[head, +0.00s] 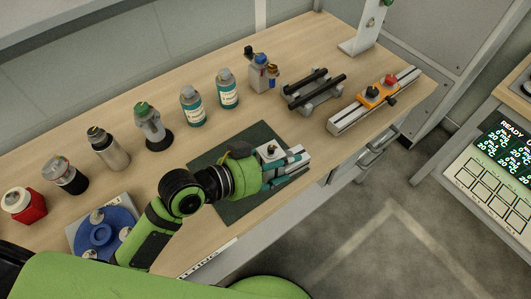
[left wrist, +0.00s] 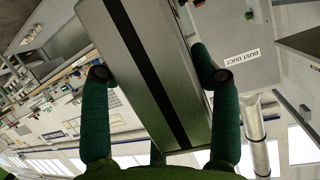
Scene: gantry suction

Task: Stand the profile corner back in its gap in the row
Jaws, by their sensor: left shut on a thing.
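My left gripper (head: 283,177) is over the right part of a dark green mat (head: 240,205) on the bench, its teal fingers pointing right. It is shut on the profile corner (head: 298,156), a pale grey metal piece partly hidden by the fingers in the head view. In the left wrist view the profile corner (left wrist: 125,60) is a long grey bar with a dark slot, between the two teal fingers. I cannot tell whether it touches the mat. My right gripper is not in view.
A row crosses the bench: a red-bodied container (head: 25,207), several bottles, a blue-labelled unit (head: 262,75), a black-barred fixture (head: 313,92) and a rail with an orange clamp (head: 372,97). A blue round holder (head: 100,235) stands front left. Bare wood lies between row and mat.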

